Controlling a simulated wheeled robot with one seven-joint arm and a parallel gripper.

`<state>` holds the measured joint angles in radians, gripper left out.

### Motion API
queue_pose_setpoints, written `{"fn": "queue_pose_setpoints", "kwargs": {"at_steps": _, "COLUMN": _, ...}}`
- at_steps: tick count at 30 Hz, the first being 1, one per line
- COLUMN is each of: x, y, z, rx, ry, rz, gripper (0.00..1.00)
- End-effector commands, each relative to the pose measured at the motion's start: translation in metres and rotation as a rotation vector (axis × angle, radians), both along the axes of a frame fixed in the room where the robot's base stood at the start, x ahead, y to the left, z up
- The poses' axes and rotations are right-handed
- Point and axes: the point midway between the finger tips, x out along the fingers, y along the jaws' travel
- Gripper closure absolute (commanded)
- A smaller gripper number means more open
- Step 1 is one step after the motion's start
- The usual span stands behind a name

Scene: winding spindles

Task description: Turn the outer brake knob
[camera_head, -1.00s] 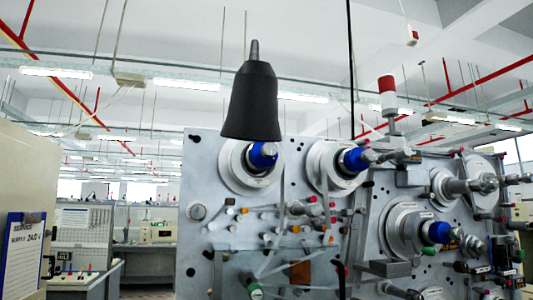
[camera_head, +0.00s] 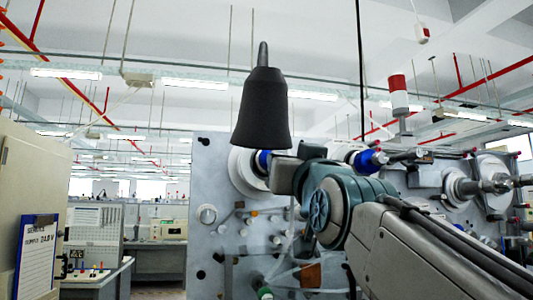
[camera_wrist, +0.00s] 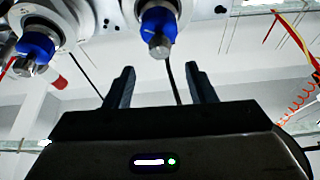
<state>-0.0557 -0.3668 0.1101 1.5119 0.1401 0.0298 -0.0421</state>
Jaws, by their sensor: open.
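Two spindles with blue knobs stand at the top of the grey machine panel (camera_head: 211,230). In the head view the left blue knob (camera_head: 264,160) is partly covered by my arm and a dark cone; the other blue knob (camera_head: 368,160) is to its right. In the wrist view, which looks upside down, one blue knob with a silver tip (camera_wrist: 156,30) lies beyond and between my fingers, and the second (camera_wrist: 35,48) is at the left. My gripper (camera_wrist: 161,78) is open and empty, apart from the knobs. I cannot tell which knob is the outer brake knob.
A dark cone (camera_head: 262,110) hangs in front of the panel's upper left. A red-and-white beacon (camera_head: 399,92) stands on top, and more spindles (camera_head: 490,186) crowd the right. A cabinet with a clipboard (camera_head: 38,255) is at the left.

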Motion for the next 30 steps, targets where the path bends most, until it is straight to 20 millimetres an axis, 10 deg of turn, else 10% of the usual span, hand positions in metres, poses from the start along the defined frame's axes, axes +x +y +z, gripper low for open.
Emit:
{"fn": "queue_pose_setpoints", "kwargs": {"at_steps": 12, "x": 0.067, "y": 0.012, "z": 0.030, "rx": 0.000, "ry": 0.003, "rz": -0.001, "gripper": 0.50}}
{"fn": "queue_pose_setpoints", "kwargs": {"at_steps": 26, "x": 0.077, "y": 0.014, "z": 0.032, "rx": 0.000, "ry": 0.001, "rz": 0.000, "gripper": 0.50}}
{"fn": "queue_pose_setpoints", "kwargs": {"at_steps": 30, "x": 0.077, "y": 0.014, "z": 0.032, "rx": 0.000, "ry": 0.001, "rz": 0.000, "gripper": 0.83}}
